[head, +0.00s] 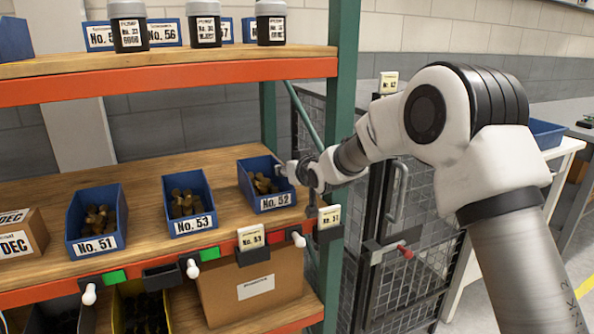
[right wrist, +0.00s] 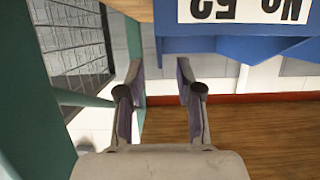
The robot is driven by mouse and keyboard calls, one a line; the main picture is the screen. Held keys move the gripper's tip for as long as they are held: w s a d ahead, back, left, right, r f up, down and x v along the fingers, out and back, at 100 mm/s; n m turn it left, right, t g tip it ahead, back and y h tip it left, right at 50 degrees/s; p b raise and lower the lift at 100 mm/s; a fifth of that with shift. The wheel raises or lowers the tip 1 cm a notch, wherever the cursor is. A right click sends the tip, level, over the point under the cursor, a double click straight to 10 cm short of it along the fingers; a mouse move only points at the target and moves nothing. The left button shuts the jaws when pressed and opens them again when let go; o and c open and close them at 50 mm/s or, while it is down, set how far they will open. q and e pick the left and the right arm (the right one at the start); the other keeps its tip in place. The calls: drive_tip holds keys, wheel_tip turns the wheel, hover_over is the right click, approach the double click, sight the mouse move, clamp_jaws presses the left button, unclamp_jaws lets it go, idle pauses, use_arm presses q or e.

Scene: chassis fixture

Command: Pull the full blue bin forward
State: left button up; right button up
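Three blue bins with brown metal-like parts stand on the middle wooden shelf: No. 51 (head: 82,243), No. 53 (head: 205,222) and No. 52 (head: 266,205). The pictures do not clearly show which is fullest. My right gripper (head: 288,172) is at the right side of bin No. 52, near its front corner. In the right wrist view my right gripper (right wrist: 160,72) has its two fingers apart. The blue edge of bin No. 52 (right wrist: 210,45) reaches between and past the fingertips, its label upside down. Contact cannot be told. My left gripper is not in view.
The orange upper shelf (head: 170,80) holds jars. A cardboard box (head: 17,240) sits left of No. 51. White knobs and labels line the shelf front. A mesh cage (head: 420,200) stands at right.

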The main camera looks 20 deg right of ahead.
drive_tip(key=v, duration=0.7)
drive_tip(key=shift+f, duration=0.1)
